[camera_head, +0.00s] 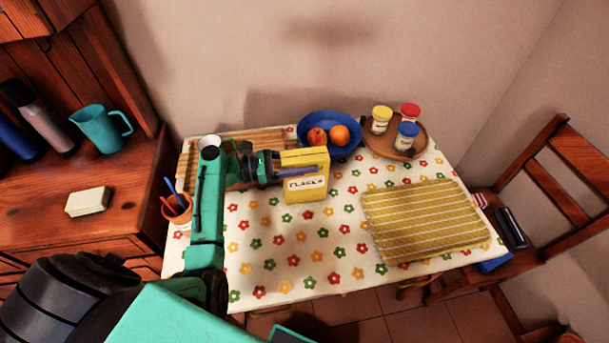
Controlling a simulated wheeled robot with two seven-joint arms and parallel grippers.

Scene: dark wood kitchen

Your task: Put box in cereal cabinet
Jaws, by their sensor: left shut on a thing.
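A yellow box (305,190) with a white label stands upright over the flower-patterned table, left of its middle. My left arm comes in from the lower left, and my left gripper (296,172) is shut on the box, its fingers at the box's upper part. I cannot tell whether the box's bottom touches the tablecloth. My right gripper is not in view. I cannot tell any cereal cabinet for certain; a wooden cabinet (95,25) rises at the upper left.
A blue bowl (345,148) of fruit and a round tray (416,136) with three jars stand behind the box. A yellow striped mat (425,220) lies on the right. A teal pitcher (98,128) stands on the left counter. A chair (570,185) is at the right.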

